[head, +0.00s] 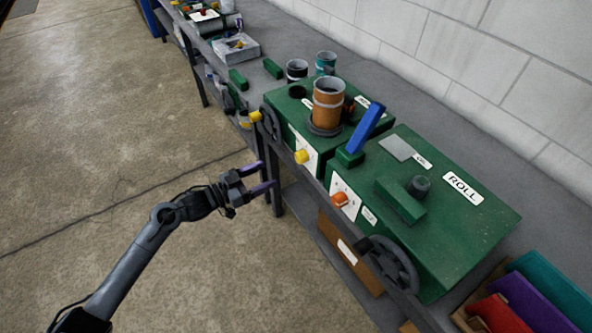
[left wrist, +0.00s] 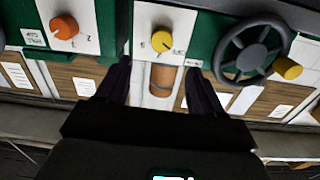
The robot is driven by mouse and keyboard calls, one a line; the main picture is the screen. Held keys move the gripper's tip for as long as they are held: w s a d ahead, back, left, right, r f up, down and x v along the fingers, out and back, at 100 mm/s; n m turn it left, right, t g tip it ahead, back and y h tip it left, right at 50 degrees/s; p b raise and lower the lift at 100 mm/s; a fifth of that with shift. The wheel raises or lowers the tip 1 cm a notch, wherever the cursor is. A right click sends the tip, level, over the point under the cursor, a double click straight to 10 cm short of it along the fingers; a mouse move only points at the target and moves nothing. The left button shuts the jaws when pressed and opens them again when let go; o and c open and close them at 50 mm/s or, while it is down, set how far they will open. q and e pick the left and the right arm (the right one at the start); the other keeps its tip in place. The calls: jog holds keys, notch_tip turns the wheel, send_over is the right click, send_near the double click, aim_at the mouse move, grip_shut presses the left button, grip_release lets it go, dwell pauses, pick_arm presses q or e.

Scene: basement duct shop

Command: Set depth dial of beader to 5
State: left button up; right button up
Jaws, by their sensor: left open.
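Two green machines stand side by side on the bench. The farther one (head: 290,102) has a yellow dial (head: 302,157) on a white front plate. The nearer one (head: 462,226), marked ROLL, has an orange dial (head: 340,199). I cannot read which is the beader. My left gripper (head: 266,177) is open and empty, in front of and apart from the yellow dial. In the left wrist view, the yellow dial (left wrist: 162,41) shows just beyond the gap between the fingers (left wrist: 158,66), the orange dial (left wrist: 64,27) to the left. Dial numbers are too small to read surely.
A handwheel (left wrist: 252,50) with a yellow knob (left wrist: 288,68) is right of the yellow dial in the left wrist view. Another handwheel (head: 390,265) fronts the nearer machine. A blue lever (head: 367,127) and copper-coloured cylinder (head: 327,104) rise from the farther machine. Floor at left is clear.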

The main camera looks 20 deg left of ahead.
aim_at(297, 158)
pick_arm(q)
jog(key=x, duration=0.3)
jog(key=b+x, duration=0.1)
jog(key=x, duration=0.7)
jog(key=shift+w+a+r+b, duration=0.1)
jog(key=shift+w+r+b, duration=0.15)
jog(key=shift+r+b, duration=0.05)
jog(key=c, duration=1.1)
